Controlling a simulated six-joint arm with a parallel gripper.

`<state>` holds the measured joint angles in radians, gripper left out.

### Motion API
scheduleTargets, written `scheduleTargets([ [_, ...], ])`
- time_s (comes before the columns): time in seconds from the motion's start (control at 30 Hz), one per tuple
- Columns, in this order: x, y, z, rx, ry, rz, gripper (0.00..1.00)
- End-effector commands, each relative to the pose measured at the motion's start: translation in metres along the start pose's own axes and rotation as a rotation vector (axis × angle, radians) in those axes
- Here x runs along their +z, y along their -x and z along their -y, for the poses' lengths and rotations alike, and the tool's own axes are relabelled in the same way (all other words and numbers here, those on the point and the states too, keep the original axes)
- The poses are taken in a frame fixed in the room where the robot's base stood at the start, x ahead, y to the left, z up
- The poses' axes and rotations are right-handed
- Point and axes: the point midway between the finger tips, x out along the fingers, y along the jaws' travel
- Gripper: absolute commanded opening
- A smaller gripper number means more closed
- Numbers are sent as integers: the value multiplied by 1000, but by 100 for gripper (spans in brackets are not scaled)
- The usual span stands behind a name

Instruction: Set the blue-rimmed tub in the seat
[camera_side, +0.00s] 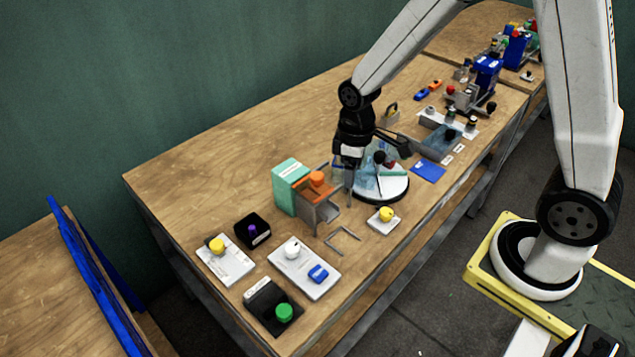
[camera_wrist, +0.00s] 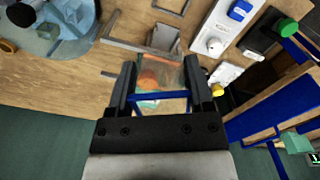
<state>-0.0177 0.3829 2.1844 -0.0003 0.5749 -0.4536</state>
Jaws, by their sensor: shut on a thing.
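My gripper (camera_side: 349,182) is shut on the clear blue-rimmed tub (camera_wrist: 160,95), which sits between both fingers in the wrist view. In the side view the tub (camera_side: 338,168) is small and partly hidden by the gripper. It is held above the table, just behind and right of the teal and orange press (camera_side: 290,184). Through the clear tub, the wrist view shows orange and teal parts of this press. A grey metal bracket (camera_side: 318,213) stands at the press's front, and it also shows in the wrist view (camera_wrist: 165,38). I cannot tell which part is the seat.
A round turntable (camera_side: 385,187) with small items stands right of the gripper. Button plates, including a white one (camera_side: 305,272) and a black one with a green button (camera_side: 274,303), lie in front. A thin metal frame (camera_side: 343,241) lies near the press. The table's back left is clear.

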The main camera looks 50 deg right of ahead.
Motion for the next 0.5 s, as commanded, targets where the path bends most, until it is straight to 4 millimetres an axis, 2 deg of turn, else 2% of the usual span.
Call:
scheduleTargets([
  [0.23, 6, 0, 17, 0, -223, -1, 11],
  [0.5, 11, 0, 29, 0, -403, 0, 11],
])
